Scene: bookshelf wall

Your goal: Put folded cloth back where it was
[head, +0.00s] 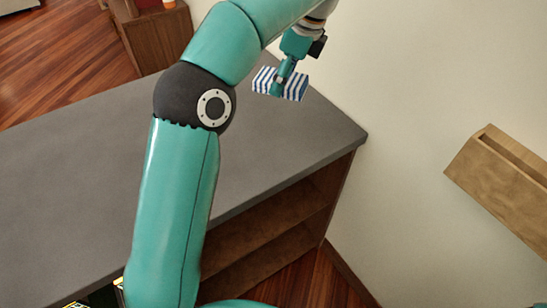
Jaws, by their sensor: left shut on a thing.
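The folded cloth (295,89) is a small block with blue and white stripes, near the far right end of the grey counter top. My left gripper (280,82) reaches down from above and is shut on the cloth, with striped cloth showing on both sides of the fingers. I cannot tell whether the cloth touches the counter or hangs a little above it. My right gripper is not in the head view.
The grey counter top (70,180) is bare where it shows, with open wooden shelves (265,240) beneath. A pale wall (410,60) stands to the right, carrying a wooden box-like shelf (505,175). A wooden cabinet (150,40) stands at the back.

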